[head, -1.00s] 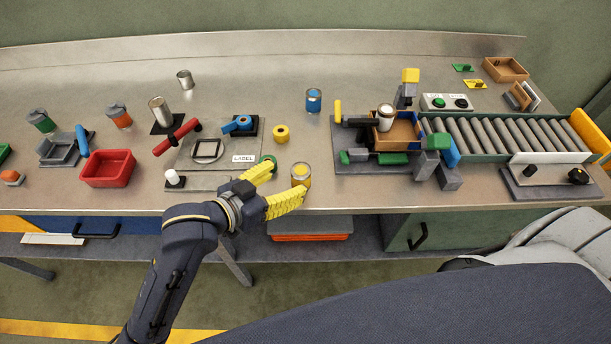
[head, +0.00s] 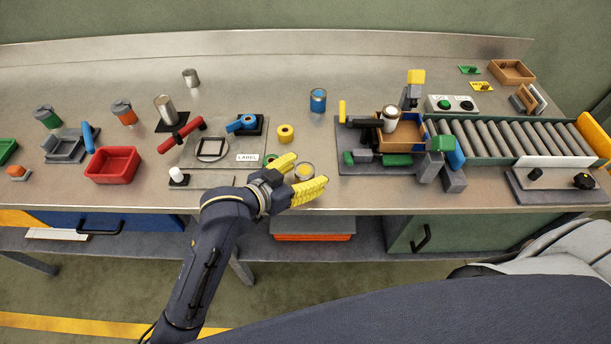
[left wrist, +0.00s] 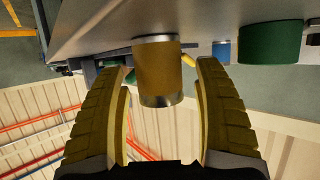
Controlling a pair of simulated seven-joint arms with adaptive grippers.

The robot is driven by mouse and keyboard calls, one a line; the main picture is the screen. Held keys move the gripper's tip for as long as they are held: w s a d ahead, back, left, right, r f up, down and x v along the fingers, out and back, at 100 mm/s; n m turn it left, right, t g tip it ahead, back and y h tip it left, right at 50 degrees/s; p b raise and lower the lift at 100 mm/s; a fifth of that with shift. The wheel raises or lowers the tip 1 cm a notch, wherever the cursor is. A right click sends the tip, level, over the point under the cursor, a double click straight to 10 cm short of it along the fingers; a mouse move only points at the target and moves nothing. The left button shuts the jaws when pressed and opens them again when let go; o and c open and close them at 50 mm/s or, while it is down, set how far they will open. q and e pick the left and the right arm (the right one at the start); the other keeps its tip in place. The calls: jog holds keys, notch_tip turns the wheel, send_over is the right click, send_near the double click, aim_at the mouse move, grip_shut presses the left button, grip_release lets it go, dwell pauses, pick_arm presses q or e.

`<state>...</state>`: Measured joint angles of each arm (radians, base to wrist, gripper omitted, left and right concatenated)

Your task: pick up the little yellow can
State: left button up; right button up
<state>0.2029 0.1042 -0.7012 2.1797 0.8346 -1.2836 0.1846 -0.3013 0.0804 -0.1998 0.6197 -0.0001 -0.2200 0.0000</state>
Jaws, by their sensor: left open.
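The little yellow can (head: 304,170) has metal rims and stands near the front edge of the bench. My left gripper (head: 307,169) is open, with its yellow ribbed fingers pointing at the can. In the left wrist view the can (left wrist: 157,72) shows between the two fingertips, with a gap on each side and no finger clearly touching it. In the head view the gripper hides the can's lower part. My right gripper is not in view.
A green cylinder (left wrist: 270,42) is close beside one finger in the left wrist view. The label plate (head: 215,149) lies to the left, and a fixture base (head: 350,167) to the right.

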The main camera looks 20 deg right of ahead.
pick_arm(q)
jog(key=c, duration=1.4)
jog(key=shift+r, duration=0.1)
